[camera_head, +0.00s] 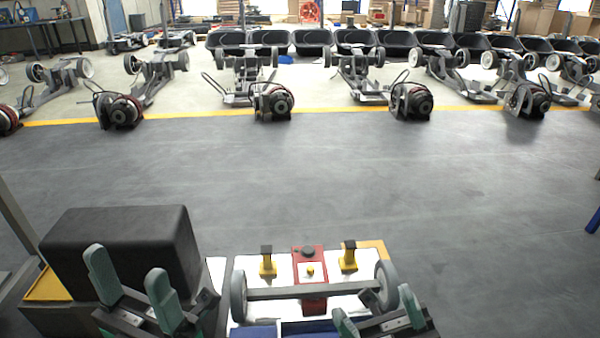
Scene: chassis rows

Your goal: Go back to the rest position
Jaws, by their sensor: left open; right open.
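My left gripper (128,262) is at the lower left, its two grey-green fingers apart and nothing seen between them. It is in front of a large black block (120,238) and hides part of its near side. My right gripper (373,300) is at the bottom, right of centre, with its fingers apart. It overlaps the lower right of a grey axle (305,293) in the picture, close to the right wheel (386,286). Whether it touches the axle or wheel is unclear.
The axle, with a left wheel (239,297), lies over a white surface with a red part (310,262) and two yellow supports (268,264). Beyond is open dark floor (330,180) up to a yellow line (200,114). Past it stand rows of chassis (360,75) and black tubs (270,40).

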